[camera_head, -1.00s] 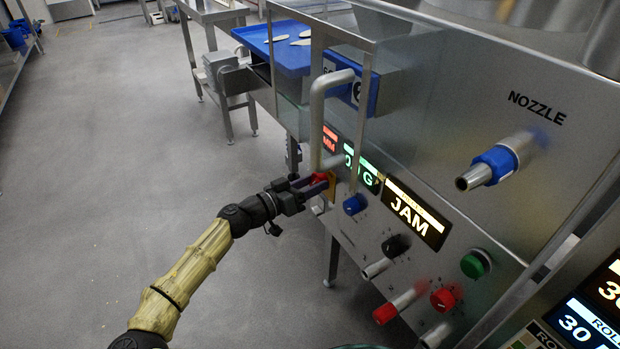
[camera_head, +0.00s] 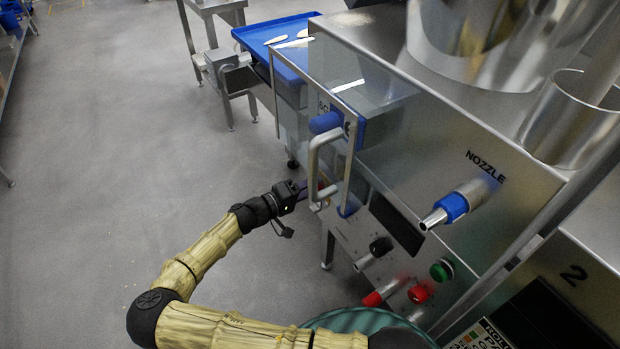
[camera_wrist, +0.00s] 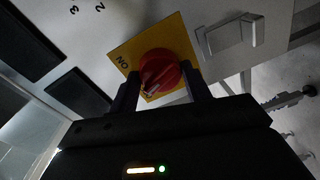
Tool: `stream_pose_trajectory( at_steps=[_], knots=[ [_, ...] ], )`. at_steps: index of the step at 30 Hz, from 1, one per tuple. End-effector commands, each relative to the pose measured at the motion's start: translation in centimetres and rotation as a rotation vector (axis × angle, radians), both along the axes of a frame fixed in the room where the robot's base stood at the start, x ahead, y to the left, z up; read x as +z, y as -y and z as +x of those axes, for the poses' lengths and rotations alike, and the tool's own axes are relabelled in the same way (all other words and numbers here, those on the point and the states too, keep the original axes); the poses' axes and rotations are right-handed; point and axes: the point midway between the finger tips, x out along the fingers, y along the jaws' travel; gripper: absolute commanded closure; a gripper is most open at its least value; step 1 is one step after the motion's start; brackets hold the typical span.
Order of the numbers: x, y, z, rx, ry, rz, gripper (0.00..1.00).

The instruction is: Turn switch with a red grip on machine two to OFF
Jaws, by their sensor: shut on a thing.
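The switch's red grip (camera_wrist: 165,70) sits on a yellow square plate (camera_wrist: 176,33) in the wrist view. The word ON shows at one corner of the plate; OFF is not readable. My gripper (camera_wrist: 163,84) is shut on the red grip, one finger at each side. In the head view my gripper (camera_head: 312,190) reaches the steel machine's (camera_head: 410,160) front low on its left, and the switch is mostly hidden. A 2 is printed on the steel at the right. The machine's display (camera_head: 397,224) is dark.
A bent steel handle (camera_head: 316,165) stands out just above my gripper. To the right are a black knob (camera_head: 381,246), a green button (camera_head: 442,270), a red knob (camera_head: 418,293) and the nozzle (camera_head: 445,209). Open floor (camera_head: 110,150) lies left.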

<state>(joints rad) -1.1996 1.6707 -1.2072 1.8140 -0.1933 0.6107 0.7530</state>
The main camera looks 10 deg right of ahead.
Motion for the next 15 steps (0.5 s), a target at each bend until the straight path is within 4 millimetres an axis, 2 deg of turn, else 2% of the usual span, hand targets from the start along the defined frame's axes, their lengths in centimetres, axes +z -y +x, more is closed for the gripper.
stream_pose_trajectory(
  at_steps=[1, 15],
  knots=[
    [0.53, 0.05, -0.01, -0.001, -0.046, -0.012, 0.75],
    [0.14, 0.10, -0.02, -0.005, -0.376, -0.120, 0.75]
  ],
)
